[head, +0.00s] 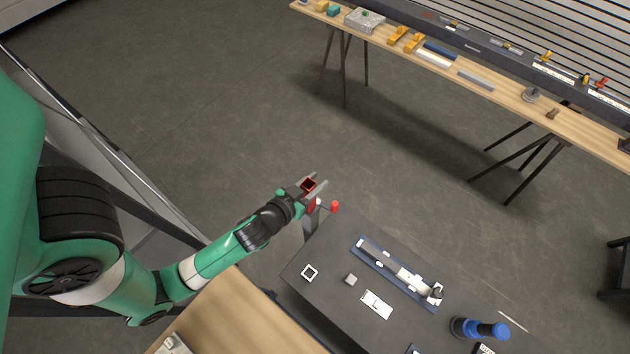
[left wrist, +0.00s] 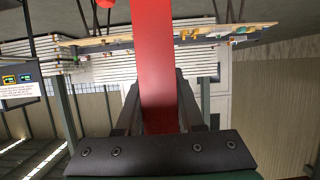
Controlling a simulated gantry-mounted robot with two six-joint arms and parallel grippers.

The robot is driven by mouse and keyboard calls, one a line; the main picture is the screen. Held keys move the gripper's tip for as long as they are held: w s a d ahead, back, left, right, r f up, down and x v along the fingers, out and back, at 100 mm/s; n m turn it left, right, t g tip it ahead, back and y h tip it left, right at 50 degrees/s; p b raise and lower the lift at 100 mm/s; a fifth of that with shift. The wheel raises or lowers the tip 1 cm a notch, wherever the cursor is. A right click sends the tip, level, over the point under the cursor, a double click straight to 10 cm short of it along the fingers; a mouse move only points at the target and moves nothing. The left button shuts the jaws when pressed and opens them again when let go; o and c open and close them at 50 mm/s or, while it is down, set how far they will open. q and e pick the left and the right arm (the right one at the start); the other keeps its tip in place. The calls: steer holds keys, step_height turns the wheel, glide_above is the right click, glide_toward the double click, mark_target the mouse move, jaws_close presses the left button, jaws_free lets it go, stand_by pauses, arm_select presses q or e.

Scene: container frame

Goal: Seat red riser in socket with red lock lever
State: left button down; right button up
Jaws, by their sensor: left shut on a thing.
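My left gripper (head: 316,187) is shut on the red riser (head: 308,184), near the far left corner of the dark table. In the head view the riser shows a square, dark, open end between the fingers. In the left wrist view the riser (left wrist: 155,60) is a long red bar running up between the two fingers (left wrist: 156,105). A red knob (head: 334,206), perhaps of the red lock lever, stands just right of the gripper; a red round thing also shows at the top of the left wrist view (left wrist: 105,3). The socket is not clearly visible. My right gripper is not in view.
The dark table (head: 335,320) carries a white square frame (head: 310,272), a small grey block (head: 351,280), a white plate (head: 376,304), a blue rail with white parts (head: 395,272) and a blue cylinder (head: 480,328). A long wooden bench (head: 480,95) stands behind, across open floor.

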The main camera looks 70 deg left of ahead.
arm_select(q)
steer(key=shift+f+b, duration=0.65)
steer(key=shift+f, duration=0.15)
steer(key=shift+c, duration=2.2)
jaws_free()
steer(key=p+v, duration=0.4)
steer(key=v, duration=0.7)
steer(key=shift+s+r, duration=0.2)
steer(key=shift+r, duration=0.05)
